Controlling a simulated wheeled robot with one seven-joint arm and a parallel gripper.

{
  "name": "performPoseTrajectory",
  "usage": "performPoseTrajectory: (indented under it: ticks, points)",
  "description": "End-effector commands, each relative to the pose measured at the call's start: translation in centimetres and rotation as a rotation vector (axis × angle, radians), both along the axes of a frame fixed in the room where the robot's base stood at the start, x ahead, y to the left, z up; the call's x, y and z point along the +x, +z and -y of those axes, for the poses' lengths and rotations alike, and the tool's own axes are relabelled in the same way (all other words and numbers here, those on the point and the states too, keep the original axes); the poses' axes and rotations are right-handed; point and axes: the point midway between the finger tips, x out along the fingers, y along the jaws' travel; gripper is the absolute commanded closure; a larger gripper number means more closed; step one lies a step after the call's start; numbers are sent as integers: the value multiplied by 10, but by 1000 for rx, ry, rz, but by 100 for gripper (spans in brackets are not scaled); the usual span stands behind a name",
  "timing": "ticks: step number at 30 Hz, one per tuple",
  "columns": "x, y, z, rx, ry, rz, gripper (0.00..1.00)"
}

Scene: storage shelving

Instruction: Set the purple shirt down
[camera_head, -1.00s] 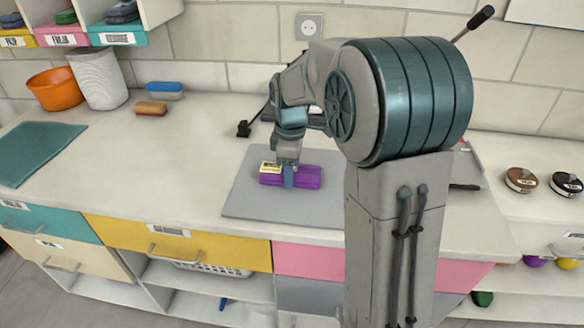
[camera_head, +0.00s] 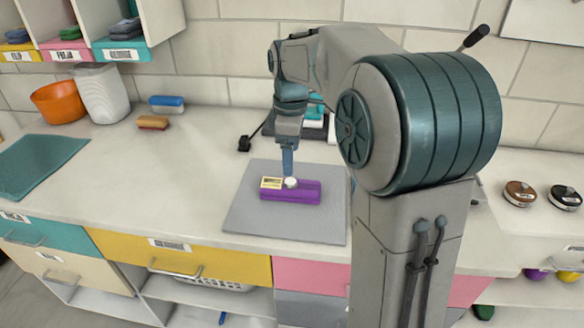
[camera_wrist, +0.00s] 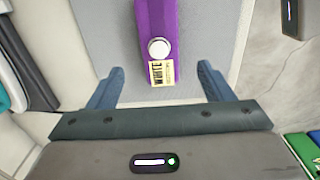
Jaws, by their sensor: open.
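The purple shirt (camera_head: 300,195) is a folded purple bundle lying flat on the grey mat (camera_head: 245,222). It carries a pale label reading "WHITE" (camera_wrist: 162,72) and a round white piece on top. My gripper (camera_head: 288,170) is above the shirt, its fingers pointing down and apart from it. In the wrist view the two blue fingers (camera_wrist: 160,85) are spread wide, with the labelled end of the purple shirt (camera_wrist: 156,22) ahead of and between them. Nothing is held.
A teal mat (camera_head: 38,165) lies at the left. Two round tins (camera_head: 519,193) stand at the right. The counter left of the grey mat is clear.

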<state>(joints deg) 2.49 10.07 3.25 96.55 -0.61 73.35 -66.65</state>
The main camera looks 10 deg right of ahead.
Motion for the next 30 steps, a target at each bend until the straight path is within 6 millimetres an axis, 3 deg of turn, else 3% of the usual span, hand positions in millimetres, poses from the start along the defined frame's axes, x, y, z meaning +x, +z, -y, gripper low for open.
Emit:
performPoseTrajectory:
  ticks: [3,7,11,17,24,30]
  points:
    - [0,16,0,0,0,2,26]
    - [-3,23,0,0,-14,2,26]
    - [-23,23,-1,-1,-118,22,26]
    - [-89,7,-3,13,-466,84,26]
    - [-170,-30,-3,73,-904,149,26]
    - [-207,-55,-3,119,-1124,173,26]
